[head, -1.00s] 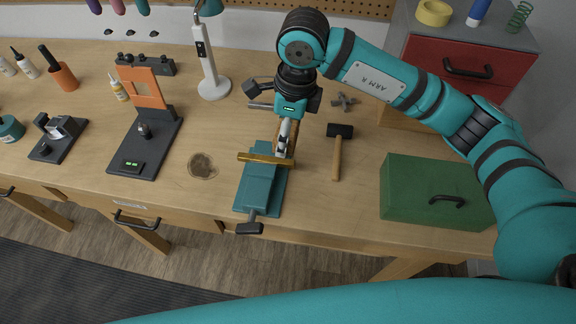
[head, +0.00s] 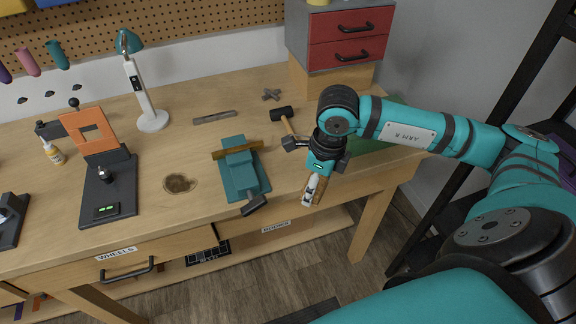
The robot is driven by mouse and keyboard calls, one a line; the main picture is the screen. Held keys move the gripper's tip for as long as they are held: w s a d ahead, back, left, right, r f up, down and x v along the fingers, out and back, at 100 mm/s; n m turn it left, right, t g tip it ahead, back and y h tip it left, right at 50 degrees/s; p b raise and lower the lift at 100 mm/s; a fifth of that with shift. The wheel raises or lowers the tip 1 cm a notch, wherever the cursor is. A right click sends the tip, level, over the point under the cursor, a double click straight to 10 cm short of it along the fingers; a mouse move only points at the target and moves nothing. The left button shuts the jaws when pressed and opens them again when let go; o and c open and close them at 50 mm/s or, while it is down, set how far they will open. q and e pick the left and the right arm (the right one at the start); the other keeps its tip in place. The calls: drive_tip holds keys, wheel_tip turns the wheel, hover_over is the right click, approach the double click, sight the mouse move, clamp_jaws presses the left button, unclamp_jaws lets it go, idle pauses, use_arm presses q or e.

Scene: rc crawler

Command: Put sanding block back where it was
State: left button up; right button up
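My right gripper (head: 311,192) points down near the front edge of the workbench, right of the vise. It is shut on a small brown block, which looks like the sanding block (head: 320,190); the fingers hide part of it. The block is tilted and seems to be held clear of the bench top. The teal vise (head: 240,178) holds a brass-coloured bar (head: 236,151) across its jaws. My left gripper is not in view.
A hammer (head: 283,115) and a flat grey file (head: 214,117) lie behind the vise. A red drawer cabinet (head: 350,38) stands at the back right. A lamp (head: 153,120) stands behind the round brown patch (head: 180,184).

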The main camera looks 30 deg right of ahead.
drive_tip(key=w, duration=0.2)
drive_tip(key=w+d+p, duration=0.1)
drive_tip(key=w, duration=0.2)
drive_tip(key=shift+w+p, duration=0.1)
drive_tip(key=shift+p, duration=0.2)
drive_tip(key=p, duration=0.2)
hover_over(290, 165)
drive_tip(key=s, duration=0.1)
drive_tip(key=shift+s+a+f, duration=0.1)
drive_tip(key=shift+f, duration=0.35)
drive_tip(key=shift+w+f, duration=0.1)
drive_tip(key=shift+w, duration=0.2)
drive_tip(key=shift+f+p, duration=1)
drive_tip(key=shift+f, duration=0.85)
drive_tip(key=shift+f+b, duration=0.15)
drive_tip(key=shift+b, duration=0.15)
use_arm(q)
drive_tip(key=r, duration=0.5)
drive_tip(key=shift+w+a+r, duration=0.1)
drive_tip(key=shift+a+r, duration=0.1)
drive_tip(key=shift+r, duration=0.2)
use_arm(e)
drive_tip(key=o, duration=0.9)
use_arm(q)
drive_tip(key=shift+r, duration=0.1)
use_arm(e)
drive_tip(key=shift+o, duration=0.2)
